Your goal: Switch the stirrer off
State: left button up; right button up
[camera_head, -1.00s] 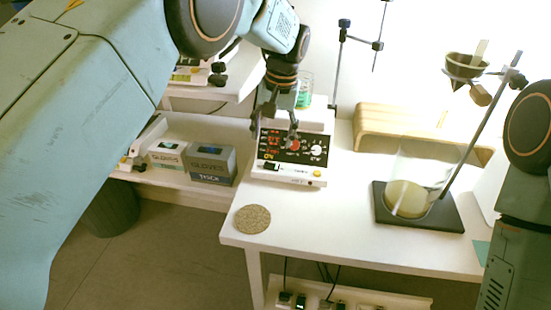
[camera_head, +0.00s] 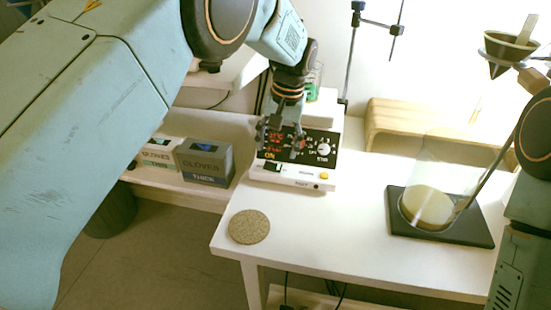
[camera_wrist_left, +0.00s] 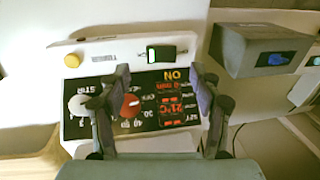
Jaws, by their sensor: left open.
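The stirrer (camera_head: 308,181) is a white box with a black front panel, lit red digits and knobs. It stands on the white table's left part, with a vessel of green contents at its back. My left gripper (camera_head: 279,143) is open and empty over its panel. In the left wrist view, the spread fingers (camera_wrist_left: 161,74) straddle the lit "ON" and digits. The black rocker switch (camera_wrist_left: 166,52) with a green-lit end lies just beyond the fingertips; I cannot tell whether anything touches. A red knob (camera_wrist_left: 130,105) shows partly beside one finger. My right gripper is out of view.
A yellow button (camera_head: 324,175) sits at the stirrer's front right. A cork disc (camera_head: 249,227) lies at the table's front left. A glass vessel stands on a black plate (camera_head: 470,234) at right. Glove boxes (camera_head: 205,163) are left of the stirrer. The table's front middle is clear.

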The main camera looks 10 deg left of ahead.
aim_at(273, 166)
pick_arm(q)
jog(key=f, duration=0.2)
jog(key=a+f, duration=0.1)
jog(key=f, duration=0.1)
jog(key=shift+w+f+b, duration=0.15)
jog(key=shift+b, duration=0.2)
jog(key=shift+f, duration=0.25)
jog(key=shift+d+r, duration=0.1)
jog(key=shift+f, duration=0.2)
jog(key=c, duration=0.3)
jog(key=shift+r, duration=0.1)
jog(key=c, duration=0.8)
jog(key=shift+r+h+p, duration=0.15)
jog(key=shift+h+p, duration=0.15)
jog(key=shift+p, duration=0.45)
jog(key=shift+c, duration=0.2)
jog(key=shift+a+h+p, duration=0.25)
jog(key=shift+h+p, duration=0.05)
jog(key=shift+p, duration=0.2)
